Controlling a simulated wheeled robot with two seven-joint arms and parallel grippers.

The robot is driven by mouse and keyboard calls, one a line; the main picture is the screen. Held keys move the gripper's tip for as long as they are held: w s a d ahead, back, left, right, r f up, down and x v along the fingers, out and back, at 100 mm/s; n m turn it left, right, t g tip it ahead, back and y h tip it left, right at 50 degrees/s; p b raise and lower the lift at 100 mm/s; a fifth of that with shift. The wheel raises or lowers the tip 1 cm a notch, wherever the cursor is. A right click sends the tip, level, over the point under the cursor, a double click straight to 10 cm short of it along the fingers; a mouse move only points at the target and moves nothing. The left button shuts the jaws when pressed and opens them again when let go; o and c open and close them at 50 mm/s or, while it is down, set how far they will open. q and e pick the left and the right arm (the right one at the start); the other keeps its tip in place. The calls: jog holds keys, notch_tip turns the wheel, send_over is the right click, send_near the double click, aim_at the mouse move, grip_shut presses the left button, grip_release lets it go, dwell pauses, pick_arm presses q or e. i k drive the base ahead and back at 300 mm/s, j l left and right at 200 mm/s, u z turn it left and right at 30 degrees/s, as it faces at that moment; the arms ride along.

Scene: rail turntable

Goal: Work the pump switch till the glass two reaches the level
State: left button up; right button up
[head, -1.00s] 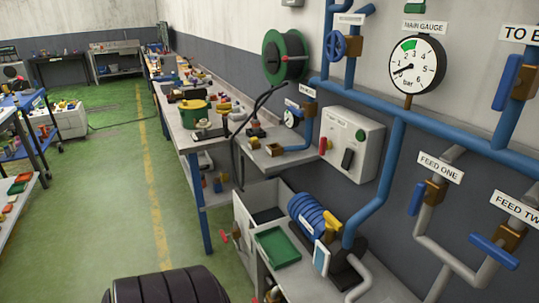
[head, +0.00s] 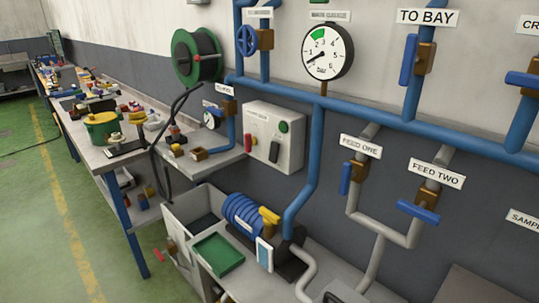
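A grey switch box (head: 272,138) is fixed to the wall in the middle of the head view. It carries a black rocker switch (head: 273,152), a green round lamp or button (head: 283,127) and a red part on its left side; its small label is too blurred to read. I see no sight glass marked two. A pipe labelled FEED TWO (head: 436,173) with a blue lever (head: 418,211) set across it is at the right. Neither of my grippers is in view.
Feed one has a blue lever (head: 345,178) along its pipe. The main gauge (head: 327,52) has its needle at the low end. Below the box stand a blue ribbed pump (head: 243,215) and green tray (head: 217,254).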

aim_at(275, 147)
jog(key=i+j, duration=0.15)
jog(key=j, duration=0.2)
jog(key=i+j+z, duration=0.1)
jog(key=j, duration=0.25)
jog(key=i+j, duration=0.25)
jog(key=i+j+z, duration=0.1)
jog(key=j, duration=0.4)
jog(key=i+j, duration=0.15)
jog(key=j, duration=0.2)
jog(key=i+j+z, duration=0.15)
jog(key=j, duration=0.2)
jog(key=i+j, duration=0.15)
jog(key=j, duration=0.25)
jog(key=i+j+z, duration=0.1)
jog(key=j, duration=0.3)
